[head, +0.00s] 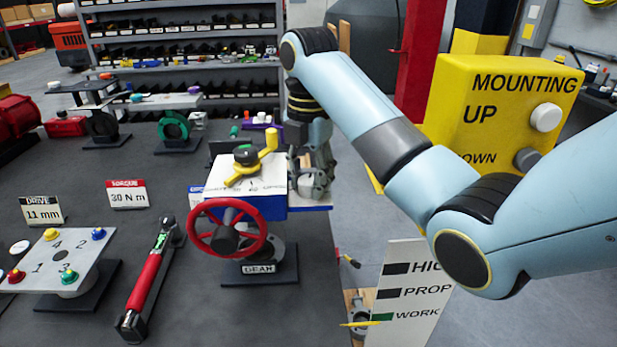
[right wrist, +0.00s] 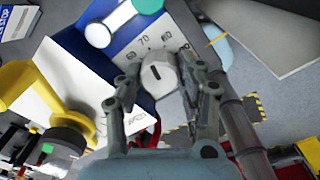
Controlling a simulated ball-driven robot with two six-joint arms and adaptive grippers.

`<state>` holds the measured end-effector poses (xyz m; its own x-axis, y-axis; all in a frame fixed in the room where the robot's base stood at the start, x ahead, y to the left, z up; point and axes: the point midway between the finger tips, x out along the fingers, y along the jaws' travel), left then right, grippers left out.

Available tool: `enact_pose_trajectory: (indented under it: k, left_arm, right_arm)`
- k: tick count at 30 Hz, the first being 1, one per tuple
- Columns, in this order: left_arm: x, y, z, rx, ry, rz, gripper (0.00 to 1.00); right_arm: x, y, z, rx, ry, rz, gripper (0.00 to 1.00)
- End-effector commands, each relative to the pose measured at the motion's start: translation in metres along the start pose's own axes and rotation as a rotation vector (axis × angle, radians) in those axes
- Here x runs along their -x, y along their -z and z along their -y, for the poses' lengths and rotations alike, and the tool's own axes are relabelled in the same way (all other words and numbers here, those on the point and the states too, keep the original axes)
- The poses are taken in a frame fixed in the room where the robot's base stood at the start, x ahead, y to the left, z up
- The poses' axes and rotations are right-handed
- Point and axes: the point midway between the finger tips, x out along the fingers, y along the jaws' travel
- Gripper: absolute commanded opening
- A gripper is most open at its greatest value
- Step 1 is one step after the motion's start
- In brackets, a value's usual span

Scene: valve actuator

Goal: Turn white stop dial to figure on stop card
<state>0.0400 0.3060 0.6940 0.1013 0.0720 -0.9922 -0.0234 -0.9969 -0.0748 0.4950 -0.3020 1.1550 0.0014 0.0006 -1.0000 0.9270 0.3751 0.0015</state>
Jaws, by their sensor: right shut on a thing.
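The white stop dial (right wrist: 160,76), with a dark slot on its face, sits on the white scale face of the blue-and-white gearbox (head: 268,205). A printed 70 is readable above it; other figures are unclear. My right gripper (right wrist: 163,82) is shut on the dial, one finger on each side. In the head view my right gripper (head: 312,178) is at the gearbox's right side and hides the dial. A blue-and-white card (head: 196,197), probably the stop card, stands partly hidden behind the gearbox; its figure cannot be read. My left gripper is not in view.
The gearbox carries a red handwheel (head: 226,228) in front and a yellow lever (head: 245,165) on top. A torque wrench (head: 150,285) lies to the left. A yellow mounting box (head: 505,110) stands at the right, and a white board (head: 408,295) stands below it.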

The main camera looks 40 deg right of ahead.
Motion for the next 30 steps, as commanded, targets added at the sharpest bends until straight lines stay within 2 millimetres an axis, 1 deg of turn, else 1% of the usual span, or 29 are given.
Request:
enact_pose_trajectory:
  k: [1,9,24,25,29,30]
  left_arm:
    - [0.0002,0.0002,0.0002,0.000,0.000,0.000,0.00]
    - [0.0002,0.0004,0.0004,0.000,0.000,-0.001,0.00]
    - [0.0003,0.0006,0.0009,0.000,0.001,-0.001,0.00]
    - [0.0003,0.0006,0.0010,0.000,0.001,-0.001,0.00]
    - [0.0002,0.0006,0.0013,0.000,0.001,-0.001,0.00]
    - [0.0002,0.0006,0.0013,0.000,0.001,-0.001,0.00]
  right_arm:
    - [0.0026,-0.0026,-0.0013,0.018,-0.006,0.008,0.05]
    - [0.0029,-0.0028,-0.0016,0.098,-0.007,0.009,0.05]
    - [0.0036,-0.0031,-0.0021,0.111,-0.009,0.011,0.05]
    - [0.0036,-0.0031,-0.0021,0.111,-0.009,0.011,0.41]
    - [0.0026,-0.0022,-0.0016,0.112,-0.007,0.008,0.58]
    - [0.0023,-0.0019,-0.0014,0.112,-0.006,0.007,0.61]
